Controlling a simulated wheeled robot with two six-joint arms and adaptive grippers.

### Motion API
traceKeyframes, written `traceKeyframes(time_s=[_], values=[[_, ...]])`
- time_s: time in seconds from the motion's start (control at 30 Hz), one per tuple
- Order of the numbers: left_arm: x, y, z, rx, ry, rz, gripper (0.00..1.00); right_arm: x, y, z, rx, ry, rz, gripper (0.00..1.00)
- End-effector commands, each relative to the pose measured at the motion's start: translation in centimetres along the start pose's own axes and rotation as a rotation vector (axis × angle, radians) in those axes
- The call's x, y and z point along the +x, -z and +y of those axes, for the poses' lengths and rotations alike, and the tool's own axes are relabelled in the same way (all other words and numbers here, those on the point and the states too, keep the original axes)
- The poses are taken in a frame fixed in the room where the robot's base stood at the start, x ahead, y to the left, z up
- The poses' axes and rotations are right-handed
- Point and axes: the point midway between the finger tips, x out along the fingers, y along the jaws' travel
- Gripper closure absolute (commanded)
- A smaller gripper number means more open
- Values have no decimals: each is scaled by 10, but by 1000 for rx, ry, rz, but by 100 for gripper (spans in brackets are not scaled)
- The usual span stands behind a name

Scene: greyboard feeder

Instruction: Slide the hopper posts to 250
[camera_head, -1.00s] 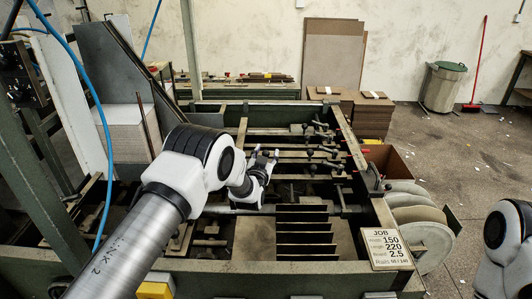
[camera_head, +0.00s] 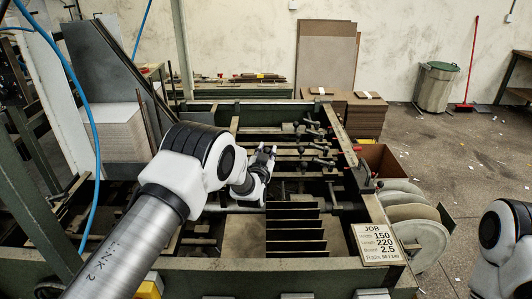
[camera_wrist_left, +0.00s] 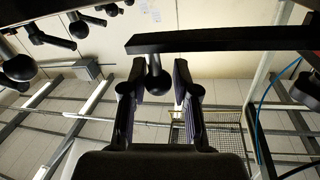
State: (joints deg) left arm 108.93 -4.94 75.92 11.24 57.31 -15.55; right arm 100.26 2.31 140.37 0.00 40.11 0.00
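My left gripper (camera_head: 266,151) is over the middle of the green machine (camera_head: 185,276), near its cross rails. In the left wrist view, its two fingers (camera_wrist_left: 158,88) are apart, with a black ball knob (camera_wrist_left: 158,83) between them. The knob hangs on a short stem from a dark bar (camera_wrist_left: 220,39). Narrow gaps show on both sides of the knob, so the fingers do not look shut on it. I cannot tell which parts are the hopper posts, and no 250 mark is readable. My right gripper is out of view.
More ball-ended handles (camera_head: 318,147) stand along the rails right of my left gripper. Dark upright slats (camera_head: 296,232) are in front. A job card (camera_head: 376,244) reads 150, 220 and 2.5. Stacked board (camera_head: 366,116) stands behind; a blue hose (camera_head: 88,110) hangs at left.

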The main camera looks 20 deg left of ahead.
Motion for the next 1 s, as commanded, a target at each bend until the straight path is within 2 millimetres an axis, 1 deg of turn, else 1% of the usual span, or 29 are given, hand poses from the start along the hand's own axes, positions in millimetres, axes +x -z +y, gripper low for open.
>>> traceKeyframes(time_s=[0.33, 0.47, 0.57, 0.8, 0.9, 1.0], values=[[-1, 0, 0, 0, 0, -1, 49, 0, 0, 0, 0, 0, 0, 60], [-10, -1, 0, 1, 0, -2, 49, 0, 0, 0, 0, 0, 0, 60], [-29, -1, 0, 2, 0, -3, 49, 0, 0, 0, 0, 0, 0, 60], [-91, -1, -1, 2, 0, -4, 49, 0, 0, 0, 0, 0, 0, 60], [-109, -2, -1, 0, -1, -4, 49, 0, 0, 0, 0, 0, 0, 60], [-118, -1, -2, -1, 1, -2, 49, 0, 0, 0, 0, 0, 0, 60]])
